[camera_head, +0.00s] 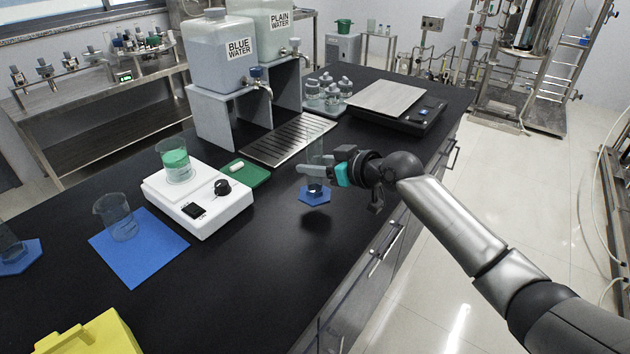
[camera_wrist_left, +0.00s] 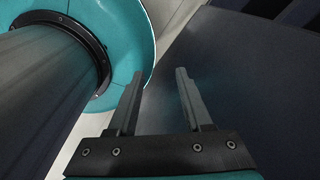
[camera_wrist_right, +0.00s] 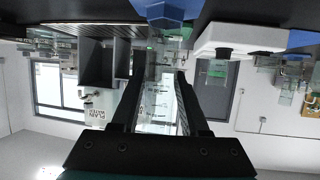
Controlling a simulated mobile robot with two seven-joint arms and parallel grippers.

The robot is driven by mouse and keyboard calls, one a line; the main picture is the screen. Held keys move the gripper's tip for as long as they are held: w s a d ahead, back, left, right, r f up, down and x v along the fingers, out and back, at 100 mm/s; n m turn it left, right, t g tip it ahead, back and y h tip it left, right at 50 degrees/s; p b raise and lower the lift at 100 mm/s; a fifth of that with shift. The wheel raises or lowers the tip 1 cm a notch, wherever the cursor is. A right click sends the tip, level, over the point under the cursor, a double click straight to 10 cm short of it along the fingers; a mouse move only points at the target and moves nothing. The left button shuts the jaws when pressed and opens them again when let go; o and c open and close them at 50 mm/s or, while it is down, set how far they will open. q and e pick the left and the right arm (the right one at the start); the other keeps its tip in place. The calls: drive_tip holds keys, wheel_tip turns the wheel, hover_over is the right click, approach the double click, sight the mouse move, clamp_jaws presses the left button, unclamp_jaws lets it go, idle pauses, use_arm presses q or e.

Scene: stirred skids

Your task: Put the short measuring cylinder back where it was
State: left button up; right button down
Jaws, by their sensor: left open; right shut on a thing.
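The short measuring cylinder (camera_head: 315,150) is clear glass and upright in the grip of my right gripper (camera_head: 318,172).
A white stirrer (camera_head: 215,210) bears a beaker of green liquid (camera_head: 175,165). An empty beaker (camera_head: 117,222) stands on a blue square mat (camera_head: 150,262). A green pad (camera_head: 250,178), drip grating (camera_head: 290,140) and scale (camera_head: 425,118) lie nearby. Bare black bench lies in front.

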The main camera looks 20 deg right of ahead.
sight(321, 180)
drive_tip(key=shift+f+b, duration=0.4)
drive_tip(key=shift+f, duration=1.5)
drive_tip(key=shift+f, duration=0.1)
drive_tip(key=shift+c, duration=2.1)
unclamp_jaws()
drive_tip(key=shift+s+d+r, duration=0.15)
drive_tip(key=shift+s+r, duration=0.05)
drive_tip(key=p+v, duration=0.2)
drive_tip(key=v, duration=0.9)
drive_tip(key=shift+s+r, duration=0.15)
drive_tip(key=shift+s, duration=0.1)
